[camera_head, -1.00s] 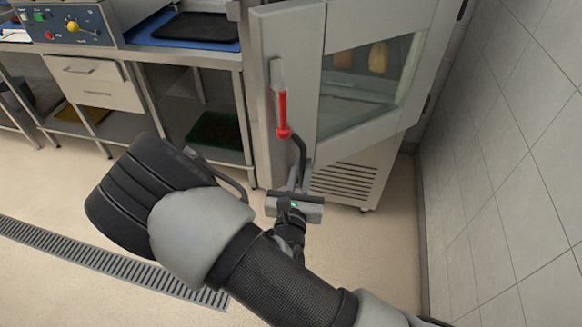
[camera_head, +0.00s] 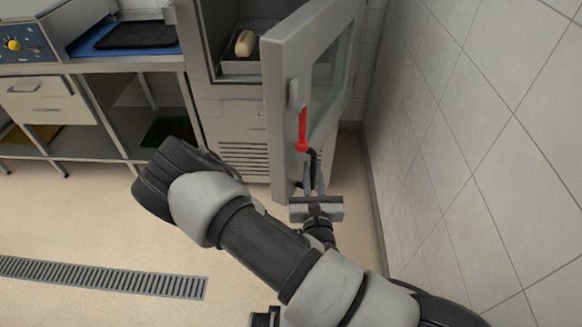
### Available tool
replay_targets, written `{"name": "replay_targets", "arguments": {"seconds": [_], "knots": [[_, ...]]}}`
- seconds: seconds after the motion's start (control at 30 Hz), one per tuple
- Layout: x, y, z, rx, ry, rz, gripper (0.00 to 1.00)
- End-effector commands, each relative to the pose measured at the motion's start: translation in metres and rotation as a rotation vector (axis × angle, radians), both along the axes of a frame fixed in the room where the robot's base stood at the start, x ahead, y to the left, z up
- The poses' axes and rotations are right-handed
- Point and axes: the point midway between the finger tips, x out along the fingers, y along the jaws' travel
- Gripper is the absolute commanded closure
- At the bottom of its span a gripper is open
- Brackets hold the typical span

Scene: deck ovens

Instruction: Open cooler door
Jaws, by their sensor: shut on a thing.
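The cooler door (camera_head: 282,95) is swung open toward me and to the right, with its glass pane (camera_head: 330,85) facing the right wall. Its red handle (camera_head: 303,128) hangs on the door's outer face from a grey mount. My gripper (camera_head: 313,180) is at the handle's lower end, its fingers shut around the dark lower part of the handle; the exact contact is small to see. The cooler body (camera_head: 238,115) stands behind, its inside partly visible, with a pale loaf-like item (camera_head: 245,42) on a tray.
A steel counter (camera_head: 130,62) with drawers and a dark mat stands at the left. A tiled wall (camera_head: 450,130) is close on the right of the door. The floor (camera_head: 110,205) in front is clear, with a drain grate (camera_head: 100,278).

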Motion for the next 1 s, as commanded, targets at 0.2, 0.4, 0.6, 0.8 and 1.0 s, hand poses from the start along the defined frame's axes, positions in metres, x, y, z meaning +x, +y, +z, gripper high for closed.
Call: {"name": "replay_targets", "arguments": {"seconds": [0.2,0.4,0.6,0.8,1.0], "knots": [[-0.005,-0.038,0.001,-0.003,0.003,0.069,1.0],[-0.006,-0.054,0.0,0.0,0.0,0.105,1.0],[-0.006,-0.058,0.0,0.002,-0.001,0.117,1.0],[-0.006,-0.058,0.0,0.002,-0.002,0.118,1.0],[-0.006,-0.058,0.0,0.002,-0.002,0.117,0.67]]}}
